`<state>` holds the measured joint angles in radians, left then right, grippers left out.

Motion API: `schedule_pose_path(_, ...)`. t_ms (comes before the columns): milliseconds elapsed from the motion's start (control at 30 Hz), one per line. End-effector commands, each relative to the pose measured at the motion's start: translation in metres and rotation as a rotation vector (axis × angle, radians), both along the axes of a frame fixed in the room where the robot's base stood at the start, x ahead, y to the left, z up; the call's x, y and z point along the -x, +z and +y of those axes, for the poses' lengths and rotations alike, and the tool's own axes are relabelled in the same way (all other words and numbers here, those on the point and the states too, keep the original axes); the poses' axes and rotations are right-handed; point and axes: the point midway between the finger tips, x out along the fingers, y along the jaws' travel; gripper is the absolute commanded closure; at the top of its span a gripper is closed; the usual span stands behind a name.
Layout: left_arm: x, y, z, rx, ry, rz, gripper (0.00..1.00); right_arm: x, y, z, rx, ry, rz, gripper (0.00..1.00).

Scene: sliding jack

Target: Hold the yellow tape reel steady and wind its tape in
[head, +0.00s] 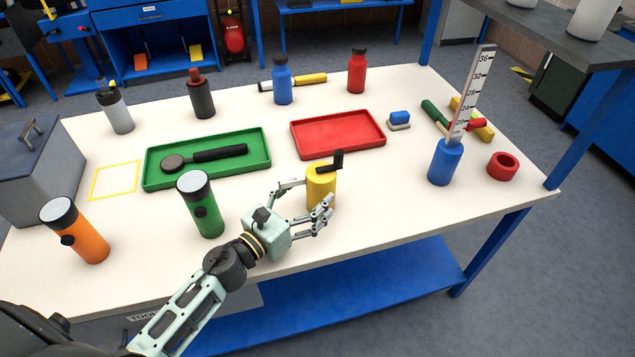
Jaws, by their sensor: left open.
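The yellow tape reel (320,186) stands upright on the white table, near the front middle. A black crank handle (336,162) sticks up from its top on the right side. My left gripper (307,204) is open, with its fingers spread on either side of the reel. I cannot tell whether the fingers touch it. The lower front of the reel is partly hidden by the fingers. No tape is clearly seen coming out of it. My right gripper is not in view.
A green flashlight (202,206) stands left of my left gripper. A green tray (245,165) with a black tool and a red tray (339,134) lie behind. A blue cylinder (443,165) with an upright ruler stands right. The table between reel and blue cylinder is clear.

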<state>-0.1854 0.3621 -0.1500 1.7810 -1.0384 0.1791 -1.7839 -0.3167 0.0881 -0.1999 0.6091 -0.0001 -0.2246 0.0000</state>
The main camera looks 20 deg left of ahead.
Motion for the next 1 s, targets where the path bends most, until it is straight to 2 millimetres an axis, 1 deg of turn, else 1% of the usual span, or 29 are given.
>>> schedule_pose_path(33, -0.009, 0.003, -0.004, 0.001, 0.000, -0.002, 0.23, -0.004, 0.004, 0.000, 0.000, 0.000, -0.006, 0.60)
schedule_pose_path(100, -0.019, 0.002, -0.008, 0.000, -0.001, -0.001, 0.23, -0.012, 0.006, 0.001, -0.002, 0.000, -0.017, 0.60)
schedule_pose_path(200, -0.030, 0.001, -0.012, 0.000, 0.000, -0.001, 0.23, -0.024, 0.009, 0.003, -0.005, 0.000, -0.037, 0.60)
schedule_pose_path(300, -0.036, 0.000, -0.015, 0.000, 0.000, 0.000, 0.23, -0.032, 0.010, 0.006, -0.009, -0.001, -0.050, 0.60)
schedule_pose_path(467, -0.040, 0.000, -0.017, 0.000, -0.001, 0.000, 0.23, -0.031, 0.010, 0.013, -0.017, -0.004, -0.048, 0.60)
schedule_pose_path(667, -0.040, 0.000, -0.017, 0.000, -0.001, 0.000, 0.23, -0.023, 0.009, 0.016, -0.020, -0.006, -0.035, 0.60)
schedule_pose_path(800, -0.039, 0.000, -0.017, 0.000, 0.000, 0.000, 0.35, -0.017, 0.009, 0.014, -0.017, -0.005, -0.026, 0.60)
schedule_pose_path(1000, -0.039, 0.000, -0.017, 0.000, 0.000, 0.000, 0.53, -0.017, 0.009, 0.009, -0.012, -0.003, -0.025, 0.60)
